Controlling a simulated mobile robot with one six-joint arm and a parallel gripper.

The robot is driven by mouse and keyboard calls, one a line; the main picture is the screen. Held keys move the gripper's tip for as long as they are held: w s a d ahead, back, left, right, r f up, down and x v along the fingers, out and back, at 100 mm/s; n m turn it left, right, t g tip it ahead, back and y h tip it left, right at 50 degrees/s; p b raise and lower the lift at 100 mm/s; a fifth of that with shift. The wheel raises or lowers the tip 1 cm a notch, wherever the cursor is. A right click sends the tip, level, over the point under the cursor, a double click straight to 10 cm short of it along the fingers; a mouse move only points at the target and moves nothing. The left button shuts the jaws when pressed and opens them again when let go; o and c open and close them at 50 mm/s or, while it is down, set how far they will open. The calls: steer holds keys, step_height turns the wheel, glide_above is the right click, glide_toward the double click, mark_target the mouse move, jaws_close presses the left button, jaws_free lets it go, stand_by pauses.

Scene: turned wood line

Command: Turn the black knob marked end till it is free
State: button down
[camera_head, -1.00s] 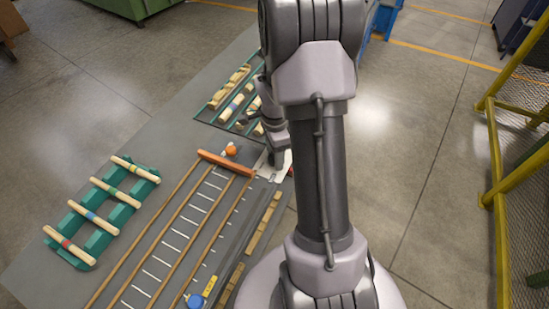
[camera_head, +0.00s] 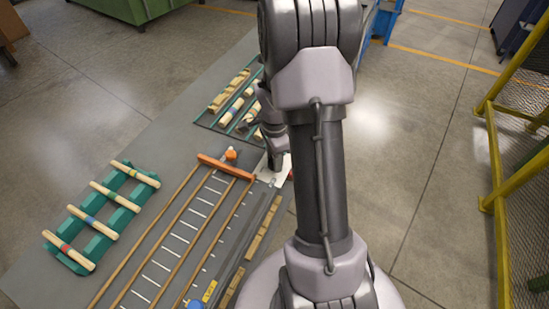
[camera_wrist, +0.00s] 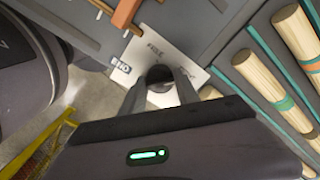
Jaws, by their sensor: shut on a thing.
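The black knob (camera_wrist: 160,74) stands on a white plate (camera_wrist: 172,49) in the wrist view. A label reading END (camera_wrist: 122,67) and the word FREE are printed on the plate. My gripper (camera_wrist: 160,92) is shut on the knob, with one finger on each side of it; the fingers and the gripper body hide its lower part. In the head view the white plate (camera_head: 281,172) shows beside the right end of the orange bar, and my gripper (camera_head: 277,160) is over it. The knob is hidden there behind my arm.
The orange bar (camera_head: 226,167) lies across the wooden rails near the plate. An orange ball-shaped knob (camera_head: 231,154) stands by it. A tray of turned wood pieces (camera_head: 203,121) lies beyond. A green rack (camera_head: 77,258) of rods stands left. Yellow fencing (camera_head: 497,205) is at right.

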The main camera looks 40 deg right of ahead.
steer(key=n, duration=0.4)
steer(key=shift+r+p, duration=0.1)
steer(key=shift+p, duration=0.25)
steer(key=n+p, duration=0.1)
steer(key=n, duration=0.3)
steer(key=shift+n, duration=0.3)
steer(key=n+p, duration=0.1)
steer(key=n, duration=0.3)
steer(key=shift+n+p, duration=0.6)
steer(key=shift+n, duration=1.6)
steer(key=c, duration=0.9)
jaws_free()
